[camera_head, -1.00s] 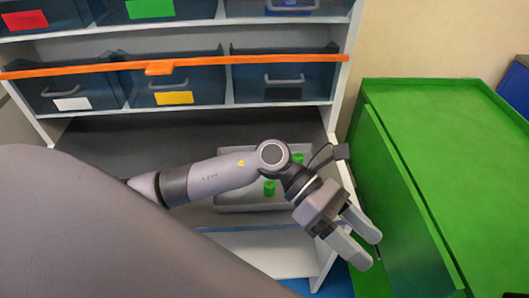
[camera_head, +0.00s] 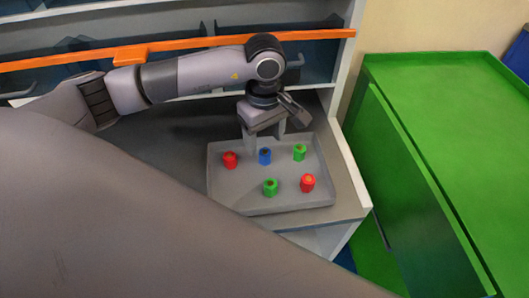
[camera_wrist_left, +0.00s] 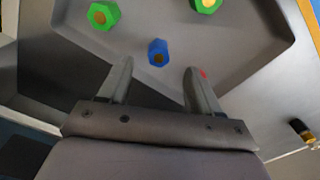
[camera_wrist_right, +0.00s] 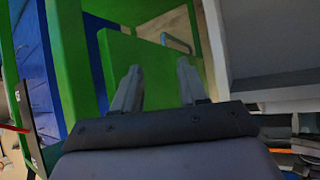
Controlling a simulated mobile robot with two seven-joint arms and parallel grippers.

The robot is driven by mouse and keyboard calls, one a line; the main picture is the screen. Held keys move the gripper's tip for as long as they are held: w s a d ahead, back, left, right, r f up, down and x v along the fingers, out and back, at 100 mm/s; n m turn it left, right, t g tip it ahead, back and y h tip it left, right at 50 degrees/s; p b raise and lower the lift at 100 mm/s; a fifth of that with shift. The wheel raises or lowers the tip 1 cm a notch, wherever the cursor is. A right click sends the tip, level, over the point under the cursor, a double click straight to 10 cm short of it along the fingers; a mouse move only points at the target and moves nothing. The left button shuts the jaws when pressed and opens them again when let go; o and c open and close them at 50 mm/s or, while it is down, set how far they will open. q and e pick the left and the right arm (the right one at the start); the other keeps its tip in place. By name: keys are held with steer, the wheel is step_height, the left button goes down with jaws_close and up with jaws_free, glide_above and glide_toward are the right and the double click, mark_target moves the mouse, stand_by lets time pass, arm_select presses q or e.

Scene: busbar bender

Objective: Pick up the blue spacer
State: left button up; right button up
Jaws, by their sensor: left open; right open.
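The blue spacer (camera_head: 264,156) stands upright in a grey tray (camera_head: 240,203), between a red spacer (camera_head: 230,160) and a green spacer (camera_head: 300,152). My left gripper (camera_head: 266,145) is above the back of the tray, pointing down, open and empty. In the left wrist view the blue spacer (camera_wrist_left: 158,52) lies just beyond and between the open fingertips (camera_wrist_left: 160,68), apart from both. My right gripper (camera_wrist_right: 158,75) shows only in its own wrist view, open and empty, away from the tray and facing green and blue furniture.
Another green spacer (camera_head: 270,187) and another red spacer (camera_head: 307,183) stand in the front of the tray. An orange rail (camera_head: 130,54) runs across the shelf behind. A green cabinet (camera_head: 450,130) stands to the right. The shelf left of the tray is clear.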

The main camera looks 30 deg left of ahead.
mark_target(265, 151)
arm_select(q)
step_height(265, 151, down, 6)
steer(key=shift+w+r, duration=0.15)
steer(key=c, duration=1.1)
